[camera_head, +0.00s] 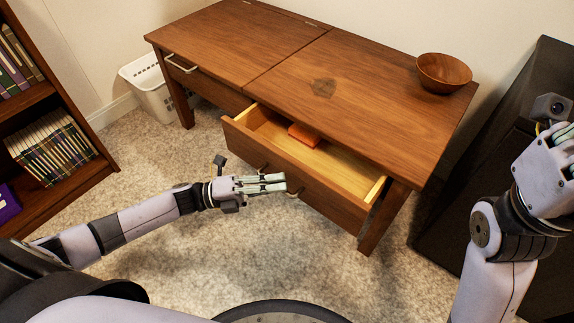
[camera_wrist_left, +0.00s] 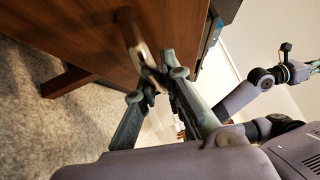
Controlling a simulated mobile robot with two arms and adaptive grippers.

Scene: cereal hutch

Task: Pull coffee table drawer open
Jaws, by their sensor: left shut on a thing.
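The wooden coffee table (camera_head: 220,45) stands against the wall. Its right drawer (camera_head: 290,165) is pulled out, with the pale inside showing and an orange item (camera_head: 304,135) lying in it. My left gripper (camera_head: 286,183) is at the drawer's front, shut on the metal handle (camera_wrist_left: 146,62), which shows between the fingers in the left wrist view (camera_wrist_left: 160,85). The left drawer (camera_head: 205,87) is closed, with its own handle (camera_head: 180,64). My right gripper (camera_head: 572,150) is at the right edge, partly cut off, away from the table; its fingers do not show clearly.
A wooden bowl (camera_head: 444,72) sits on the table's right end. A dark cabinet (camera_head: 465,200) stands close on the right. A white basket (camera_head: 150,92) and a bookshelf (camera_head: 60,195) are at the left. The carpet in front of the drawer is clear.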

